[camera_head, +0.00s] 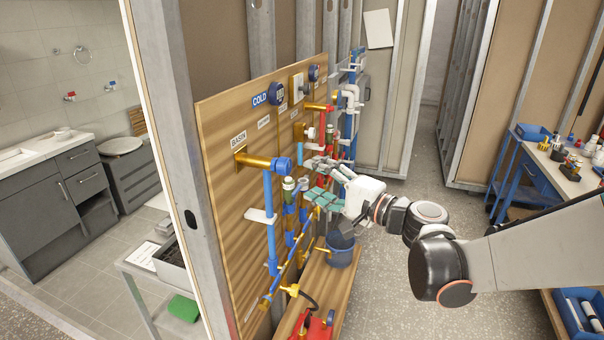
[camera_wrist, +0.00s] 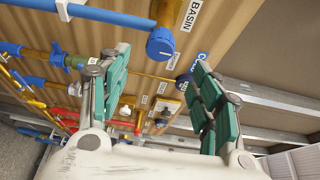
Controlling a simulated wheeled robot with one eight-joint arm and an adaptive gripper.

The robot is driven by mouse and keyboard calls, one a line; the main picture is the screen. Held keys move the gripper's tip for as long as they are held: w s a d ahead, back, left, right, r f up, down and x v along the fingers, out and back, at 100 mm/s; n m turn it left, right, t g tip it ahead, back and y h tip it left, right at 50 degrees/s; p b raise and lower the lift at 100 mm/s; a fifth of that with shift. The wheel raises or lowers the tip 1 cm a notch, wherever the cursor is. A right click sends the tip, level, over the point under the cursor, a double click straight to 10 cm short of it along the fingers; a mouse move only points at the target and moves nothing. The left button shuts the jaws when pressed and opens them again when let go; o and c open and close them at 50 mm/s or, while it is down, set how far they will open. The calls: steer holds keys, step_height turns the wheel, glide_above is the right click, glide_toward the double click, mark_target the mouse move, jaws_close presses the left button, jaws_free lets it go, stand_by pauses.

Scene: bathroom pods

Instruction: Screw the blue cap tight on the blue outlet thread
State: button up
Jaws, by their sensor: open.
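A blue cap-like piece (camera_head: 283,164) sits at the end of the brass stub under the BASIN label. It also shows in the wrist view (camera_wrist: 160,42), with a small white mark on its face. No bare blue thread shows; I cannot tell how tightly the piece is seated. My gripper (camera_head: 318,182) is open, to the right of this piece in the head view. In the wrist view my gripper (camera_wrist: 160,62) has its green-padded fingers spread wide, with nothing held between them. The blue piece appears beyond the fingertips, apart from them.
The wooden panel (camera_head: 222,190) carries blue, red and yellow pipes close to my gripper. A blue bucket (camera_head: 343,252) stands below on a wooden bench. A blue-framed workbench (camera_head: 540,172) with small parts stands at the right. Floor between them is clear.

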steer(key=v, duration=0.4)
steer(key=shift+s, duration=0.1)
